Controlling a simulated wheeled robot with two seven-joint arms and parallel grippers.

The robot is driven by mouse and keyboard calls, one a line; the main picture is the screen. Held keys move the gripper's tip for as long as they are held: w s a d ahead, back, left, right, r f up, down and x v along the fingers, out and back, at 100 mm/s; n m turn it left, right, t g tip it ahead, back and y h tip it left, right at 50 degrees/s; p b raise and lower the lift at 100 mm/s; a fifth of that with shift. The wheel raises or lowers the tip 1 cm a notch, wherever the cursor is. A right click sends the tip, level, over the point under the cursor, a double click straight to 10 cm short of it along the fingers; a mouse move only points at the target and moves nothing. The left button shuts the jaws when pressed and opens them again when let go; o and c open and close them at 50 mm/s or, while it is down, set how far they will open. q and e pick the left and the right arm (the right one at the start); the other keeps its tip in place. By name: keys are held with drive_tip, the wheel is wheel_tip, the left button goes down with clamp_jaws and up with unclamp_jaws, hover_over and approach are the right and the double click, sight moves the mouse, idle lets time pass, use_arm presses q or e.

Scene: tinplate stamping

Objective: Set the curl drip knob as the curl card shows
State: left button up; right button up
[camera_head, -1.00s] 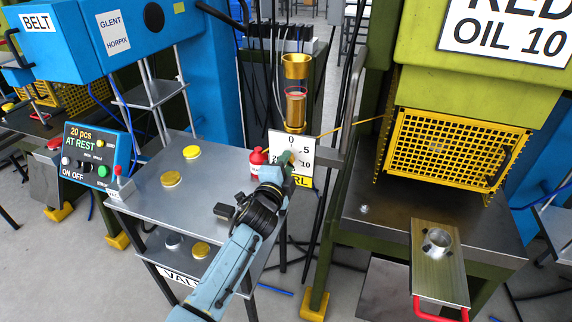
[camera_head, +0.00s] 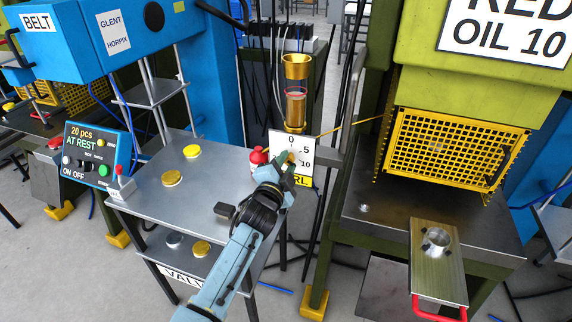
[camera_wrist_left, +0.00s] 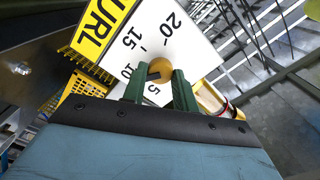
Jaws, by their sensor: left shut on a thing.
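The drip knob (camera_wrist_left: 160,70) is a small brass ball with a dark mark, in front of a white dial plate (camera_wrist_left: 180,45) with numbers up to 20 and a yellow label ending in "URL". In the head view the dial plate (camera_head: 278,145) hangs below the brass oil cup (camera_head: 295,95). My left gripper (camera_head: 287,163) has its green fingers shut on the knob, one on each side; they also show in the wrist view (camera_wrist_left: 158,88). Which number the knob's mark points at, I cannot tell. No card named as the curl card is readable here. My right gripper is not in view.
A grey table (camera_head: 215,165) with yellow discs and a red bottle (camera_head: 258,156) lies beside my left arm. A green press with a yellow mesh guard (camera_head: 450,150) and a "RED OIL 10" sign (camera_head: 510,25) stands right. A control box (camera_head: 95,155) reads "AT REST".

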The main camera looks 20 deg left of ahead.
use_arm(q)
drive_tip(key=o, duration=1)
drive_tip(key=shift+c, duration=0.2)
drive_tip(key=shift+s, duration=0.1)
drive_tip(key=s+p, duration=0.1)
drive_tip(key=s, duration=1.2)
drive_tip(key=shift+s+a, duration=0.15)
drive_tip(key=shift+a, duration=0.05)
